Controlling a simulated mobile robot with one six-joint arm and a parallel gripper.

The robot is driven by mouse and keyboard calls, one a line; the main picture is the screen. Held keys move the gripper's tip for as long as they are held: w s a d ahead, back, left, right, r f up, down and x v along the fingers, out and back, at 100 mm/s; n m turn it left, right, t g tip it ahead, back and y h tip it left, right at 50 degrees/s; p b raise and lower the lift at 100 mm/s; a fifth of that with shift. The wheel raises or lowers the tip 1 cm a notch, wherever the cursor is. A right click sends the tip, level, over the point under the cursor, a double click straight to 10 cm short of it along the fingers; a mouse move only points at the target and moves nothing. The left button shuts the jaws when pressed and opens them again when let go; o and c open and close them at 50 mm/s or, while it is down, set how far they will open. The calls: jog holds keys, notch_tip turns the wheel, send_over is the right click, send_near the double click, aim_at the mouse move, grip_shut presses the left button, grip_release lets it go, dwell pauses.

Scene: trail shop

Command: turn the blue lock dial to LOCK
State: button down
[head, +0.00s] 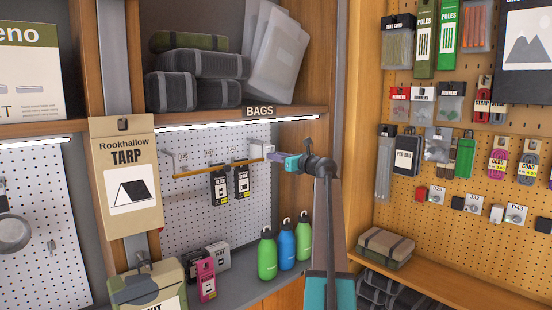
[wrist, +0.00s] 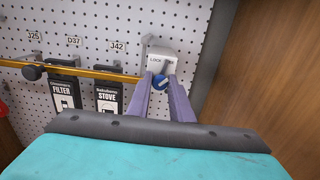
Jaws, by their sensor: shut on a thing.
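The blue lock dial (wrist: 160,82) sits on the front of a pale lock box (wrist: 159,60) in the wrist view. The word LOCK is printed on the box, to the upper left of the dial. My gripper (wrist: 162,86) is shut on the dial, with one purple-grey finger on each side of it. The fingers hide the dial's edges, and I cannot tell which way it points. In the head view my gripper (head: 271,156) reaches to the right end of the yellow bar (head: 215,166), and the dial is hidden there.
Two hanging packages, FILTER (wrist: 63,92) and STOVE (wrist: 109,98), hang below the bar, left of my fingers. A wooden side panel (wrist: 262,75) stands close on the right. Green and blue bottles (head: 286,245) stand on the shelf below my arm.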

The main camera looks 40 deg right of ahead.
jog(key=shift+n+b, duration=0.3)
jog(key=shift+n, duration=0.1)
jog(key=n+b, duration=1.4)
jog(key=n, duration=0.3)
jog(key=shift+a+f, duration=0.1)
jog(key=shift+b, duration=0.3)
jog(key=c, duration=1.6)
grip_release()
jog(key=shift+c, duration=0.2)
